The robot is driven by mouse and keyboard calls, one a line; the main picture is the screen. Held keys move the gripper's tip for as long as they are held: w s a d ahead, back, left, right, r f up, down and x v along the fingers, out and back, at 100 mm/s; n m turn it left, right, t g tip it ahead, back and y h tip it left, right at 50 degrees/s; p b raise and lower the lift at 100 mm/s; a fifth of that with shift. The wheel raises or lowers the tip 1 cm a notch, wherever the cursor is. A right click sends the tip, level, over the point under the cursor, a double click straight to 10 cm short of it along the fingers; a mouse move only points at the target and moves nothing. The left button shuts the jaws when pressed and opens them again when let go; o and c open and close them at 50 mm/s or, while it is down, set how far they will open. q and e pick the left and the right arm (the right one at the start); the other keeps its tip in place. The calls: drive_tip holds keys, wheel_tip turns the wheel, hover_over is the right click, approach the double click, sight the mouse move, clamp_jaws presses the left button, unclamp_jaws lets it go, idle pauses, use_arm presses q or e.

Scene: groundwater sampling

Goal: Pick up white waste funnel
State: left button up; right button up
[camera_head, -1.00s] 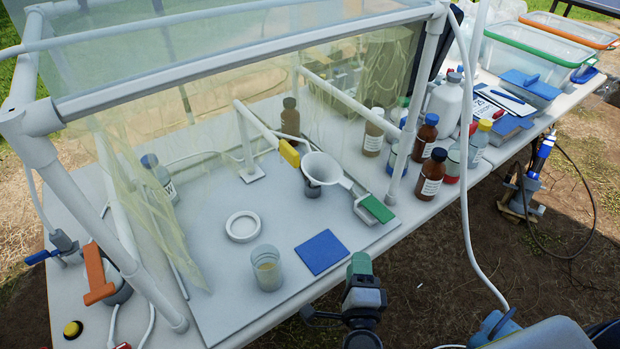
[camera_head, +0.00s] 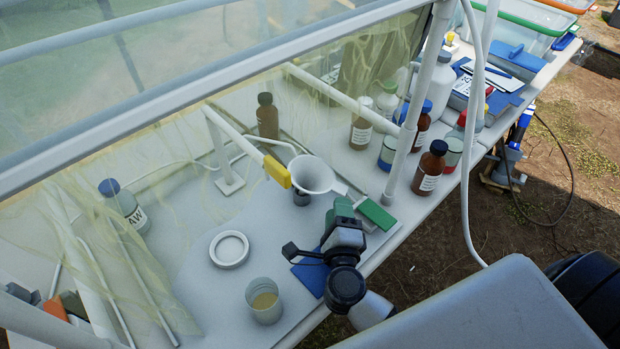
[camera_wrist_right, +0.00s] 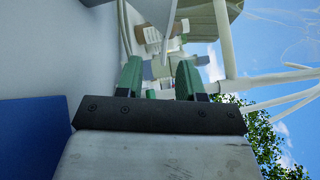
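The white funnel (camera_head: 318,172) sits upright over a small dark cup (camera_head: 301,198) on the work board. A yellow-tipped arm (camera_head: 276,171) is beside its rim. I cannot clearly make out the funnel in that view. My left gripper is not in view.
A blue square pad (camera_head: 309,272) lies partly under my right arm. A beaker (camera_head: 265,302) and a white ring (camera_head: 229,249) stand left of it. Brown bottles (camera_head: 430,168) and a white frame post (camera_head: 418,105) stand to the right. A clear screen overhangs the back.

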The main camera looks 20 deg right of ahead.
sight(340, 186)
drive_tip(key=x, duration=0.6)
drive_tip(key=shift+w+d+r+p, duration=0.15)
drive_tip(key=shift+d+p, duration=0.25)
drive_tip(key=shift+d, duration=0.05)
drive_tip(key=shift+c, duration=0.3)
clamp_jaws()
